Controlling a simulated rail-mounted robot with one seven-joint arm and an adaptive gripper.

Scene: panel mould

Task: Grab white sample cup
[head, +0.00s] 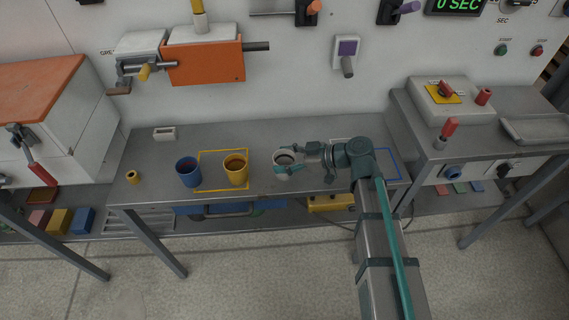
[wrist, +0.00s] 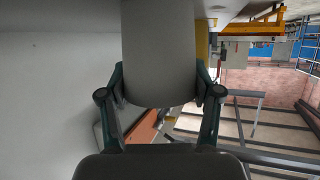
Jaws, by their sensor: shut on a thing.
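The white sample cup (head: 284,157) is over the middle of the grey bench in the head view, with a dark inside showing from above. My gripper (head: 292,168) reaches it from the right and is shut around its wall. In the wrist view the cup (wrist: 158,50) fills the upper middle as a pale grey-white body, between the two fingers of my gripper (wrist: 160,92). Whether the cup touches the bench cannot be told from these views.
A yellow cup (head: 236,176) stands inside a yellow outlined square on the bench (head: 150,190), with a blue cup (head: 188,178) to its left. A blue outline (head: 392,162) is right of my arm.

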